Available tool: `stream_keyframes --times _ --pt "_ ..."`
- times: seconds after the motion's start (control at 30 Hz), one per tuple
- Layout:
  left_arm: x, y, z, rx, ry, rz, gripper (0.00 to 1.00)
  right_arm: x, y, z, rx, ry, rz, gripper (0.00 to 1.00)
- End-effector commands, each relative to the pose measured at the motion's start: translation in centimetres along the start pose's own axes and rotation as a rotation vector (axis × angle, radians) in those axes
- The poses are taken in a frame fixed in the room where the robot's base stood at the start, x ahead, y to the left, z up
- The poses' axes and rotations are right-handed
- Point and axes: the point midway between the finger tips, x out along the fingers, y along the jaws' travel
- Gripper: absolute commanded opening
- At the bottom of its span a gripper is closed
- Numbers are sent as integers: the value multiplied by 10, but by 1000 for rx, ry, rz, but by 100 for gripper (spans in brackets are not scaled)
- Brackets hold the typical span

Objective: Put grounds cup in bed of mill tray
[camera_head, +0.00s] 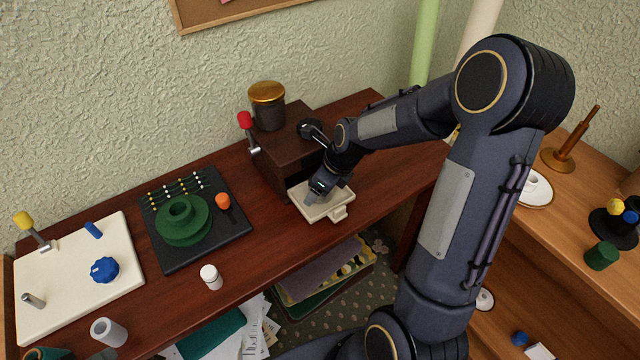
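A shallow cream tray (341,212) with a tab on its front edge sits at the foot of a dark wooden mill-like box (285,155); I take it to be the mill tray. My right gripper (314,198) points down over the tray's bed. Its fingers are small and partly hidden, so I cannot tell whether they are open or hold anything. No cup is clearly visible in the tray. A small white cylinder (211,277) stands apart on the table, left of the tray; I cannot tell whether it is the grounds cup. My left gripper is not in view.
The box carries a brass-lidded jar (267,106) and a red-knobbed lever (247,130). A black board (181,257) with green discs and a cream board (45,315) with a blue knob lie left. Table between white cylinder and tray is clear. A cluttered shelf (560,215) stands right.

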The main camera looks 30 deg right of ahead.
Motion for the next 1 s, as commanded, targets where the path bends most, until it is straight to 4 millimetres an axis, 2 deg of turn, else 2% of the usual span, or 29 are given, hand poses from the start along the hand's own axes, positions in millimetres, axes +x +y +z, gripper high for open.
stream_keyframes --times 0.1,0.33,0.47,0.57,0.8,1.0 --pt "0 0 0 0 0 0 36 0 0 0 0 0 0 83" --pt "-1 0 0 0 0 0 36 -1 0 0 0 0 0 83" --pt "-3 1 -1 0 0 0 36 -9 -1 2 1 -2 -3 83" --pt "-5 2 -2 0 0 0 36 -25 -1 3 0 -4 -5 83" --pt "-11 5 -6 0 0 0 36 -78 -1 3 1 -5 -5 83" --pt "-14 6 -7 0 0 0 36 -111 -1 2 0 -3 -2 83"
